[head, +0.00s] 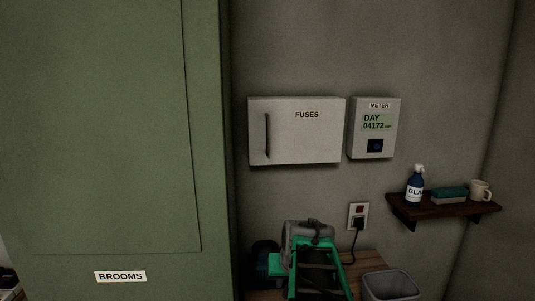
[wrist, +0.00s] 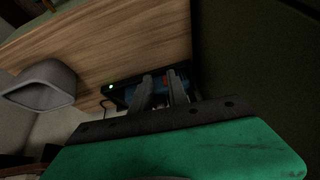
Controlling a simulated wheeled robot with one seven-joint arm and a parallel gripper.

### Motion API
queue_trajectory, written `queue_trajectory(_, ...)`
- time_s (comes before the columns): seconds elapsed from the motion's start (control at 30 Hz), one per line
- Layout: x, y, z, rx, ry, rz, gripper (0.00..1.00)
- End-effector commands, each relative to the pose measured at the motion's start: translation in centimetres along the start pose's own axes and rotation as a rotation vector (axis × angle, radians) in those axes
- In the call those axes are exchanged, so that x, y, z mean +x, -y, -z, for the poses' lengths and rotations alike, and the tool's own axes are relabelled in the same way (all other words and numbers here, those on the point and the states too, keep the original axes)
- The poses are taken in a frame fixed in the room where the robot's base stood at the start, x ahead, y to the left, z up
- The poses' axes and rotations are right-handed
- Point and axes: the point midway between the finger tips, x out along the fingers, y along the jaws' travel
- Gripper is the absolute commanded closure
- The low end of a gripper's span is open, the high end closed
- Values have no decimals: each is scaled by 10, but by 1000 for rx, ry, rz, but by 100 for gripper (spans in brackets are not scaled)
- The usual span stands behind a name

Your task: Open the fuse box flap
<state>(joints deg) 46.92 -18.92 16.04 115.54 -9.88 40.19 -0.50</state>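The fuse box (head: 297,131) is a white box on the grey wall, labelled FUSES. Its flap looks closed flat, with a dark upright handle (head: 267,136) near its left edge. My green arm shows low in the head view, below the fuse box and apart from it. In the wrist view my gripper (wrist: 160,82) has its two grey fingers a little apart, with nothing seen held between them. It points towards the wooden bench, and the fuse box is not in that view.
A green BROOMS cupboard (head: 110,130) stands close left of the fuse box. A meter (head: 373,128) hangs just right. A shelf (head: 442,208) holds a spray bottle (head: 415,187), a sponge-like block and a mug. A plugged socket (head: 358,216) and grey bin (head: 391,286) are lower.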

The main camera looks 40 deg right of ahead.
Motion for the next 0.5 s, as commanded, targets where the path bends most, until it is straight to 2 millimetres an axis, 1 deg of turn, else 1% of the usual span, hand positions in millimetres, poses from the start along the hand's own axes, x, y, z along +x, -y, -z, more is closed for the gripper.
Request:
queue_trajectory(0.03, -10, -6, 40, -5, -100, 9, 80)
queue_trajectory(0.07, -16, -5, 62, -15, -163, 19, 80)
queue_trajectory(0.1, -27, -3, 92, -31, -252, 32, 80)
queue_trajectory(0.17, -48, 2, 138, -57, -390, 55, 80)
queue_trajectory(0.2, -64, 6, 167, -75, -482, 71, 80)
queue_trajectory(0.27, -94, 12, 208, -102, -623, 96, 80)
queue_trajectory(0.3, -115, 16, 233, -119, -715, 113, 80)
queue_trajectory(0.37, -148, 22, 265, -143, -842, 137, 80)
queue_trajectory(0.4, -168, 26, 282, -158, -917, 154, 80)
queue_trajectory(0.5, -205, 33, 306, -183, -1044, 182, 80)
